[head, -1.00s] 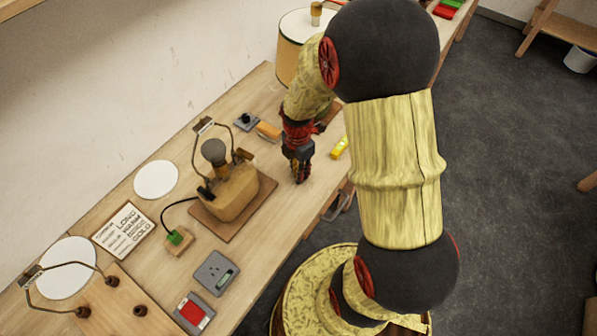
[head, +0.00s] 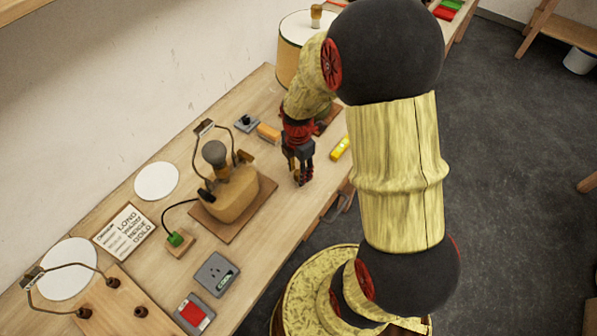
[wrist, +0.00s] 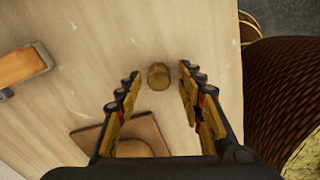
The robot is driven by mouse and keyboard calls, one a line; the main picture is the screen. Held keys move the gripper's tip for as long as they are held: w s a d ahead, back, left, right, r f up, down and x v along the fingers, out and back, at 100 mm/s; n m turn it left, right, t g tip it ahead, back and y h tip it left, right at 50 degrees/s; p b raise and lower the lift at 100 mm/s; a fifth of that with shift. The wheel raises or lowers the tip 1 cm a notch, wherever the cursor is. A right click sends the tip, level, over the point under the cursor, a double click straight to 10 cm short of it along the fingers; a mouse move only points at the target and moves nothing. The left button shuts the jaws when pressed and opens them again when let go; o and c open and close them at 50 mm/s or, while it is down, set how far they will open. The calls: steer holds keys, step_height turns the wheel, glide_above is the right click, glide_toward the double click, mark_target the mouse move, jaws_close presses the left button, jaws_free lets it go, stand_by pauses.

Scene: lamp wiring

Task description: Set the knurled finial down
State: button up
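The knurled finial (wrist: 158,76) is a small round brass-brown piece in the wrist view. It sits on the bare wooden tabletop, between the tips of my gripper (wrist: 160,74). The fingers are spread, with a gap showing on each side of the finial, so it is not gripped. In the head view my gripper (head: 303,180) points down at the table's front edge side, to the right of the lamp base. The finial cannot be made out there.
The lamp (head: 237,194) stands on a brown board (head: 262,200) left of my gripper. An orange block (head: 268,132) and a yellow tool (head: 340,147) lie nearby. A shaded lamp (head: 290,58) stands behind. The table's front edge is close.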

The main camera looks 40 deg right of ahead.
steer(key=s+a+r+m+t+p, duration=0.1)
steer(key=a+r+m, duration=0.2)
steer(key=r, duration=0.5)
steer(key=s+a+r+m+t+p, duration=0.1)
steer(key=s+a+r+m, duration=0.15)
steer(key=r, duration=0.65)
steer(key=s+a+r+m+t+p, duration=0.15)
steer(key=r+m, duration=0.25)
steer(key=r, duration=0.4)
steer(key=s+a+r+m+t, duration=0.2)
steer(key=s+a+r+m, duration=0.3)
steer(key=s+r+m, duration=0.2)
steer(key=shift+s+a+m, duration=0.2)
steer(key=shift+a+m, duration=0.05)
steer(key=shift+m, duration=0.9)
steer(key=shift+r, duration=0.1)
steer(key=shift+c, duration=0.4)
